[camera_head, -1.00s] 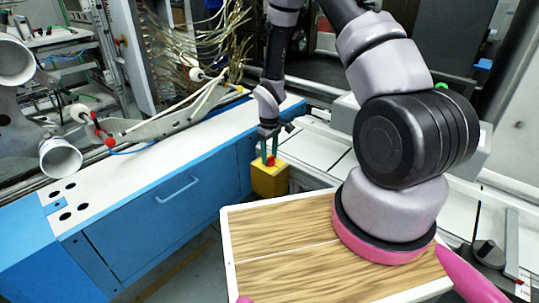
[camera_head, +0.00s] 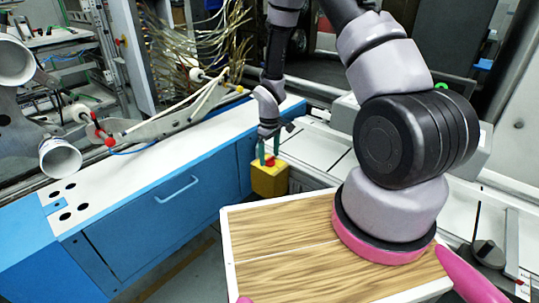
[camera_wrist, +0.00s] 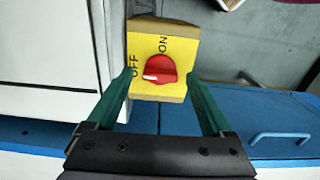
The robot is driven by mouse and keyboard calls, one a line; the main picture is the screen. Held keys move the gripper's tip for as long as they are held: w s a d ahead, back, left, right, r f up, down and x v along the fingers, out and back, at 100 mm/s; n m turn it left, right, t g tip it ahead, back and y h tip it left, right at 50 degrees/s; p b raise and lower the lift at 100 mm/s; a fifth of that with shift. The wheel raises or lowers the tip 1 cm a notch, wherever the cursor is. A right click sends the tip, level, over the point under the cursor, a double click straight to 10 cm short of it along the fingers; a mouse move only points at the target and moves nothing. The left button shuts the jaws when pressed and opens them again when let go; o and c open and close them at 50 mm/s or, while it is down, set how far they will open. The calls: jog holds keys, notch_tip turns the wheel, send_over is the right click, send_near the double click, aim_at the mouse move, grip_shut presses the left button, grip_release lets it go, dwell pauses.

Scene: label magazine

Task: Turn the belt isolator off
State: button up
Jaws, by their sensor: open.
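The belt isolator is a yellow box (camera_head: 269,181) with a red knob (camera_wrist: 161,69) on its face. In the wrist view the yellow face (camera_wrist: 148,91) has OFF along its left side and ON at the top. The knob's white mark is at its left end, towards the OFF side. My gripper (camera_wrist: 160,74) is open, with its green fingertips left and right of the knob and visible gaps between. In the head view my gripper (camera_head: 269,160) points down at the top of the box; whether it touches the box cannot be told.
A blue cabinet (camera_head: 150,215) with a white top stands left of the box. White machine panels (camera_head: 315,150) lie to its right. My wood-topped base fills the front. Loose cables (camera_head: 195,40) hang behind at upper left.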

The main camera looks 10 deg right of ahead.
notch_tip(320, 180, up, 11)
dwell(0.4)
jog(key=shift+f, duration=0.1)
notch_tip(320, 180, up, 11)
jog(key=m+t, duration=0.1)
jog(key=m, duration=0.1)
send_over(270, 157)
jog(key=d, duration=0.2)
jog(key=s+d+r+m+t, duration=0.25)
jog(key=s+r, duration=0.25)
jog(key=r, duration=0.6)
jog(key=s+d+r+m+t+y, duration=0.1)
jog(key=s+r+m, duration=0.6)
jog(key=s+r, duration=0.8)
jog(key=s+t+y, duration=0.1)
jog(key=s+t, duration=0.1)
jog(key=shift+s+r+t, duration=0.2)
jog(key=shift+s+t, duration=0.05)
jog(key=shift+t, duration=0.1)
